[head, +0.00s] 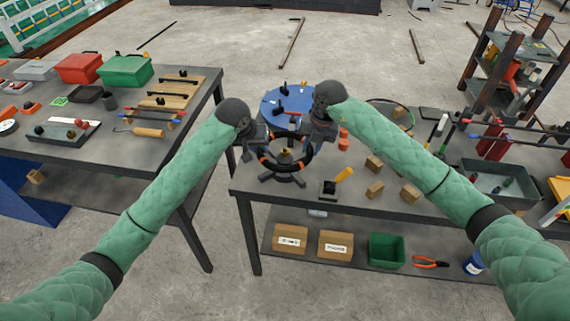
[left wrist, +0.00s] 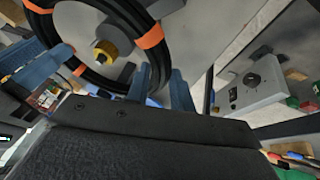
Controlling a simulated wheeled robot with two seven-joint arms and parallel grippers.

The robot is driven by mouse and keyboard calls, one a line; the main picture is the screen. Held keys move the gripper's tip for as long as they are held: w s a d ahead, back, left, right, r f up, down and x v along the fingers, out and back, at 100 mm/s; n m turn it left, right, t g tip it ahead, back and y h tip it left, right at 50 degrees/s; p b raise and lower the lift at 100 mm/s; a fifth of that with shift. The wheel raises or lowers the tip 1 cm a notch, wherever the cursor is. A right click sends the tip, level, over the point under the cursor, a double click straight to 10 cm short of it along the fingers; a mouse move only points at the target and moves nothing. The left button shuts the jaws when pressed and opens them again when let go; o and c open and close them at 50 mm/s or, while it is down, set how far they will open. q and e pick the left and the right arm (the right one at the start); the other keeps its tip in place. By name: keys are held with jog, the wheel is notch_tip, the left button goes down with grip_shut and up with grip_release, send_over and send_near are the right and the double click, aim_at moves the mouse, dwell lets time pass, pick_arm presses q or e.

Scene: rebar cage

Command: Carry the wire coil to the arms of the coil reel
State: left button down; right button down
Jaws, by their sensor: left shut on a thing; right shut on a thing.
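The wire coil (head: 265,160) is a black ring with orange bands, held between my two grippers at the near left of the right-hand table. My left gripper (head: 248,150) is shut on its left side and my right gripper (head: 313,141) on its right side. The coil reel (head: 283,178) has dark arms and a brass-coloured hub, which shows inside the ring. Whether the coil touches the reel's arms cannot be told. The left wrist view shows the coil (left wrist: 69,77) close to my blue fingers, with the brass hub (left wrist: 104,52) inside the ring.
A blue round turntable (head: 285,99) stands just behind the coil. A gap of floor separates this table from the left table (head: 190,120), which holds toolboxes and tools.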

pick_arm(q)
jog(key=shift+a+f, duration=0.1)
jog(key=shift+f, duration=0.15)
pick_arm(e)
jog(key=shift+w+d+f, duration=0.1)
jog(key=shift+d+f, duration=0.1)
